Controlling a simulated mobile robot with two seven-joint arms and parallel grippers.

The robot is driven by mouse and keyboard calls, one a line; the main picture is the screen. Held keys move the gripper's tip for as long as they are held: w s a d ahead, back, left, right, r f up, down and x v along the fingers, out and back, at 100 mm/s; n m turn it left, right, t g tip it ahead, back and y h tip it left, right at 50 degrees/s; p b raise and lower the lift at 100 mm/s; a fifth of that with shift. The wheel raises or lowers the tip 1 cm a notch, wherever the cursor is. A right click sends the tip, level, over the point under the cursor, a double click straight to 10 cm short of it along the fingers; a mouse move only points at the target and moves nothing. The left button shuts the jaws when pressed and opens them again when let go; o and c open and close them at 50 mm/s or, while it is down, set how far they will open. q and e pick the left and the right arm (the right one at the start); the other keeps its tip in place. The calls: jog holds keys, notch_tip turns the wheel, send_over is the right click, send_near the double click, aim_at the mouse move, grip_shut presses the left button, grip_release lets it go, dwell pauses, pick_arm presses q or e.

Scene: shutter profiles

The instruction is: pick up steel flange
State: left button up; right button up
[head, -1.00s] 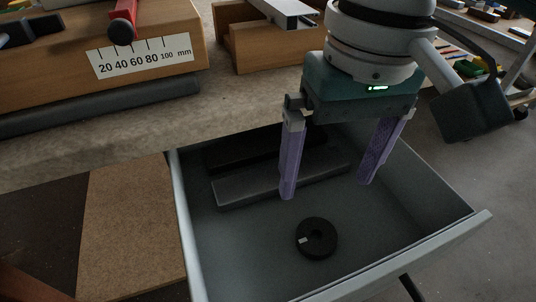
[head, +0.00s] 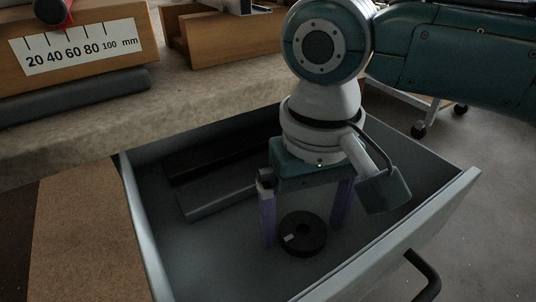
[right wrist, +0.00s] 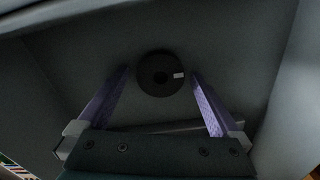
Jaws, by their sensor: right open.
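The steel flange (head: 303,234) is a dark, thick ring with a central hole and a small pale label. It lies flat on the floor of the open drawer (head: 141,222). My right gripper (head: 304,236) is down inside the drawer, open, with its purple fingers on either side of the flange in the head view. In the right wrist view the flange (right wrist: 160,73) lies between and just beyond the fingertips (right wrist: 159,72), with gaps on both sides. Nothing is held. My left gripper is not in view.
A dark bar (head: 218,161) and a grey bar (head: 215,203) lie at the back of the drawer. The drawer's walls surround the gripper, and a black handle (head: 428,275) is on its front. The workbench (head: 185,101) with wooden blocks is behind.

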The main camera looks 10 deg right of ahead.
grip_shut()
dwell(0.8)
